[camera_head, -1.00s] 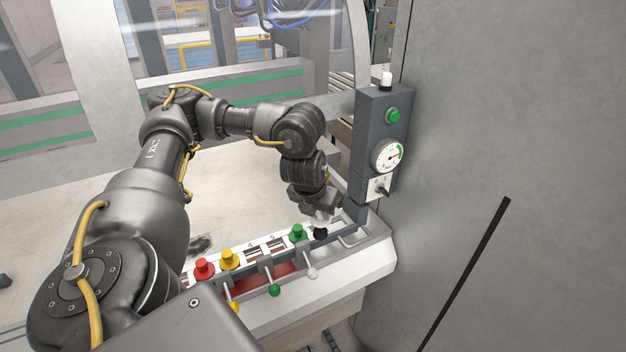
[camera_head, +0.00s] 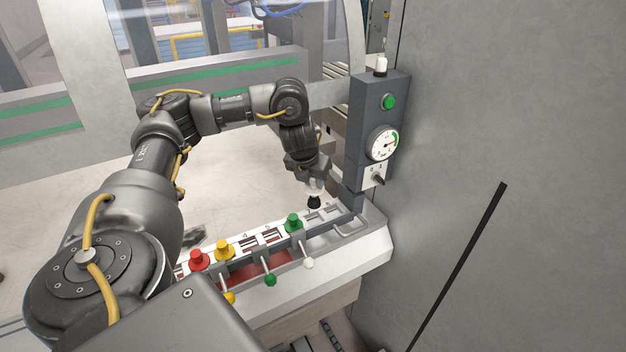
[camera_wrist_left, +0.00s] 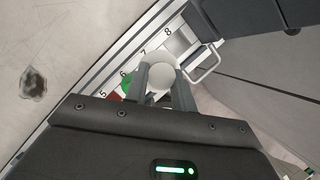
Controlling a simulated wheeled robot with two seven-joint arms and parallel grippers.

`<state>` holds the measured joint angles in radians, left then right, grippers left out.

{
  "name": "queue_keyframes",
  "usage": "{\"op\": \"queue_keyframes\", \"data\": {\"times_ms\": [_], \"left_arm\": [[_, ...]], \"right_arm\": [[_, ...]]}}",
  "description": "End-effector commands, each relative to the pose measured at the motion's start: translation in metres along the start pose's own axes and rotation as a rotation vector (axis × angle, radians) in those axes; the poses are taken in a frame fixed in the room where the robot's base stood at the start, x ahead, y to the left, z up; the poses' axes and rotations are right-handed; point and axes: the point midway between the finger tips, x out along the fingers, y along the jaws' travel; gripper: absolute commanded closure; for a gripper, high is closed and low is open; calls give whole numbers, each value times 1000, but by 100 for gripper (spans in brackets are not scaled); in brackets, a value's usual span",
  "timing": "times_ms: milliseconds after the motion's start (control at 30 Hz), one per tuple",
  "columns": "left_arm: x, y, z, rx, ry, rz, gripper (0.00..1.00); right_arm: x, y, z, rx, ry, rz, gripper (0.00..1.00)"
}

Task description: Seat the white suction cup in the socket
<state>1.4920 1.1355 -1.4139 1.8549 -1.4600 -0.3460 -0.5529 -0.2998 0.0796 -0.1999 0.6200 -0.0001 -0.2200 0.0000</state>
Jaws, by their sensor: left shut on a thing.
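My left gripper (camera_head: 312,180) is shut on the white suction cup (camera_head: 315,190), whose dark lower end shows beneath the jaws. It hangs above the right part of the rack (camera_head: 347,216), right of the green cup (camera_head: 293,222), apart from the rack. In the left wrist view the round white top of the suction cup (camera_wrist_left: 160,62) sits between the two fingers. Empty slots lie at the rack's right end; I cannot tell which is the socket. My right gripper is not in view.
Red (camera_head: 198,260) and yellow (camera_head: 223,249) cups stand left in the rack. Levers with coloured knobs line its front, one white (camera_head: 309,262). A grey post with gauge (camera_head: 382,144) and green button stands close right of the gripper. A metal handle (camera_wrist_left: 203,65) is beside the slots.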

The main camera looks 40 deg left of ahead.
Motion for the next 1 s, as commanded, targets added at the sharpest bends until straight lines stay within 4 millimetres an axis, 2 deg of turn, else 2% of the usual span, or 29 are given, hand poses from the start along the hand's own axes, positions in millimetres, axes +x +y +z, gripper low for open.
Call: {"op": "queue_keyframes", "data": {"times_ms": [33,500,1000], "left_arm": [[7,0,-3,0,0,0,100],[41,0,-17,0,0,0,100],[79,0,-33,0,1,0,100]], "right_arm": [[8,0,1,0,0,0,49],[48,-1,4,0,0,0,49],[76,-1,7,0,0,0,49]]}}
